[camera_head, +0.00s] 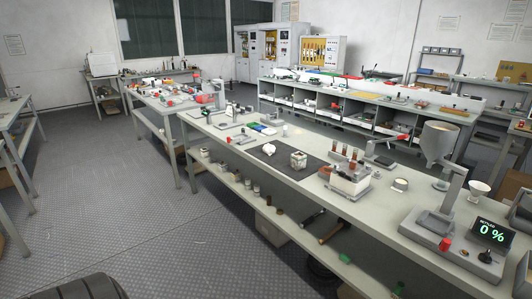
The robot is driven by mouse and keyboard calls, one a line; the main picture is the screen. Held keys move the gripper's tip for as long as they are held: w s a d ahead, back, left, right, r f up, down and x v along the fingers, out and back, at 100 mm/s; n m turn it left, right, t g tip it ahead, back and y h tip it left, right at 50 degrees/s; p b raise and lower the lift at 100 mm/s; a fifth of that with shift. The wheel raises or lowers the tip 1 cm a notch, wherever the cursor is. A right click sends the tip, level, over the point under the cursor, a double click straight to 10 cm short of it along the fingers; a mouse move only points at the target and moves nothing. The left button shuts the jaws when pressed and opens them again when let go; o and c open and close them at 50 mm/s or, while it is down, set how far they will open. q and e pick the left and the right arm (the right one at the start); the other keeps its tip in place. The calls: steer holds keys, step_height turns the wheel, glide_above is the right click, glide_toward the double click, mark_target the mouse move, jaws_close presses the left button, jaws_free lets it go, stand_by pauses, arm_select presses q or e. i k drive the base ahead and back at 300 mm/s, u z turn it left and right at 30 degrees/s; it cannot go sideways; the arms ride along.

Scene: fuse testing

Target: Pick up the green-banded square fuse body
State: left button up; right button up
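I cannot clearly make out a green band on any square fuse body from this distance. A pale, squarish block (298,159) stands on the dark mat (285,169) on the near workbench; its markings are too small to read. A white, irregular lump (268,149) lies to its left on the same mat. Neither gripper shows in the head view.
A lower shelf holds small items. Open patterned floor (130,200) lies to the left.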

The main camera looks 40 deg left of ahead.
mark_target(298, 160)
steer(key=u, duration=0.45)
steer(key=i, duration=1.45)
steer(key=u, duration=0.25)
